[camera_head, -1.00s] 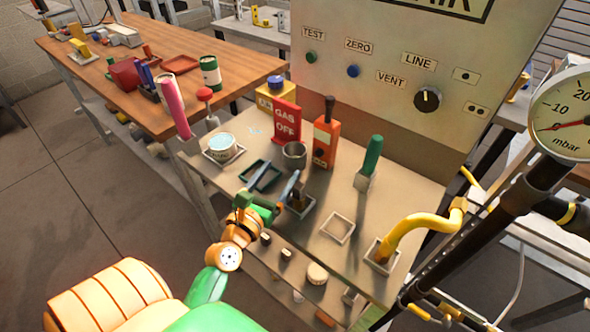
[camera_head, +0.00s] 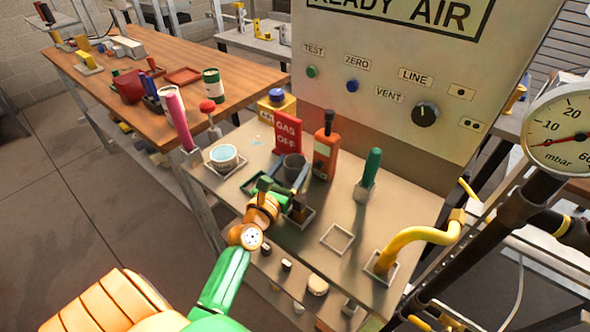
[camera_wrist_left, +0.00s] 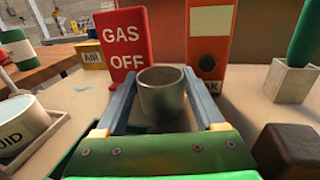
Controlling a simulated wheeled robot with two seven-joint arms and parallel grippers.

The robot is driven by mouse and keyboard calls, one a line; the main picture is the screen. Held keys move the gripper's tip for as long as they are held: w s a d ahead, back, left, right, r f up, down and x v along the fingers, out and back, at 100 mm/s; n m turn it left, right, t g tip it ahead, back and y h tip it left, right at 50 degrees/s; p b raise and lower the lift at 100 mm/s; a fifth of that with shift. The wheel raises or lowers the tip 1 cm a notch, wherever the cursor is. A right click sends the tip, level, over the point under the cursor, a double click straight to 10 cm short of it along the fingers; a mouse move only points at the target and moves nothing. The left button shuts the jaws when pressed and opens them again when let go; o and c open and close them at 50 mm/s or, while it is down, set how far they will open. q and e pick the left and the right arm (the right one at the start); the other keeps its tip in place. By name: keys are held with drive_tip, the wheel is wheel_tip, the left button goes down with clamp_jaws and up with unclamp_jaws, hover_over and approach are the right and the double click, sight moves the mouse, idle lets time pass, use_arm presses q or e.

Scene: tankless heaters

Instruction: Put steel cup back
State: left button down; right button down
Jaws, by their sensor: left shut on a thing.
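The steel cup (camera_head: 292,163) stands upright on the metal bench, in front of the red GAS OFF sign (camera_head: 288,132). It also shows in the left wrist view (camera_wrist_left: 162,98), between two blue-grey fingers. My left gripper (camera_head: 287,176) is shut on the cup, with one finger at each side of it. The cup's lower part is partly hidden by the gripper, so I cannot tell if it touches the bench. My right gripper is not in view.
An orange bottle-like box (camera_head: 326,150) stands right of the cup. A white cup of liquid (camera_head: 224,157) sits in a tray at left. An empty square tray (camera_head: 337,239) lies front right. A green handle (camera_head: 371,167) and yellow pipe (camera_head: 420,236) rise at right.

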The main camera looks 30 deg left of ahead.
sight(292, 155)
use_arm(q)
wheel_tip(292, 155, up, 4)
drive_tip(key=p, duration=0.4)
drive_tip(key=shift+w, duration=0.1)
drive_tip(key=s+d+r+p, duration=0.2)
drive_tip(key=s+r+p, duration=0.1)
drive_tip(key=s, duration=0.3)
drive_tip(key=s+d+r+p, duration=0.3)
drive_tip(key=s+r+p, duration=0.1)
drive_tip(key=s+r, duration=0.2)
drive_tip(key=shift+s, duration=0.65)
